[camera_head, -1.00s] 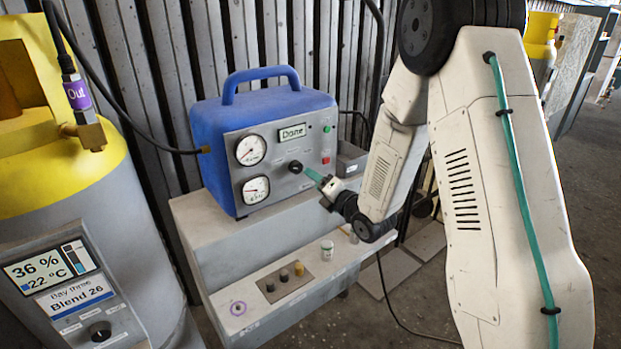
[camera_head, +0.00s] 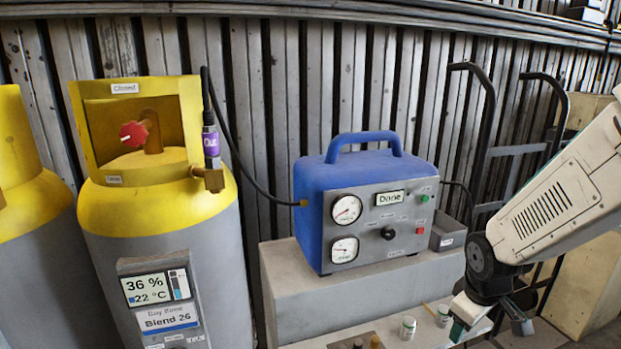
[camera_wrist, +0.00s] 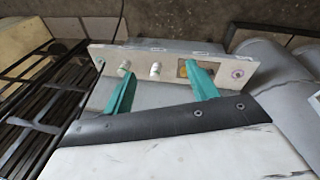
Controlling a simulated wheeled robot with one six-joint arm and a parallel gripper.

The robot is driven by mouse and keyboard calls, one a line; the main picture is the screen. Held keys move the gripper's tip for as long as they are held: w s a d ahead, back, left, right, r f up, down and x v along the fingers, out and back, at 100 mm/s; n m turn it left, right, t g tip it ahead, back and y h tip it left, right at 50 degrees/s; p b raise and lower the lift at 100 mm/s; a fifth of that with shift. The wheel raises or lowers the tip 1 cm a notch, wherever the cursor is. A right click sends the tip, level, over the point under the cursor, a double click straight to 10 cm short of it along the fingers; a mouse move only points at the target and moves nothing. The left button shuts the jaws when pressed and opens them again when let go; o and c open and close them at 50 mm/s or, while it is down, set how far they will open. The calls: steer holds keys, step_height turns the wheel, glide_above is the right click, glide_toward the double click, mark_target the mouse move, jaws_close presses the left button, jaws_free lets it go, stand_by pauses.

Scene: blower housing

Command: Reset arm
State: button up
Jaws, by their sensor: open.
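My arm comes in from the right in the head view, bent down at a dark joint.
A yellow-topped grey cylinder (camera_head: 180,265) with a red valve knob (camera_head: 133,134) stands left, linked to the blue machine by a black hose (camera_head: 250,178). A black-framed hand truck (camera_head: 490,110) and a small grey bin (camera_head: 448,233) are right of the machine.

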steer(key=s+a+r+m, duration=0.2)
steer(key=s+r+m, duration=0.1)
steer(key=s+r, duration=0.5)
steer(key=s+a+r+m+g+y, duration=0.1)
steer(key=s+a+r+m, duration=0.2)
steer(key=s+r, duration=0.6)
steer(key=s, duration=0.3)
steer(key=shift+s+a, duration=0.15)
steer(key=shift+s, duration=0.25)
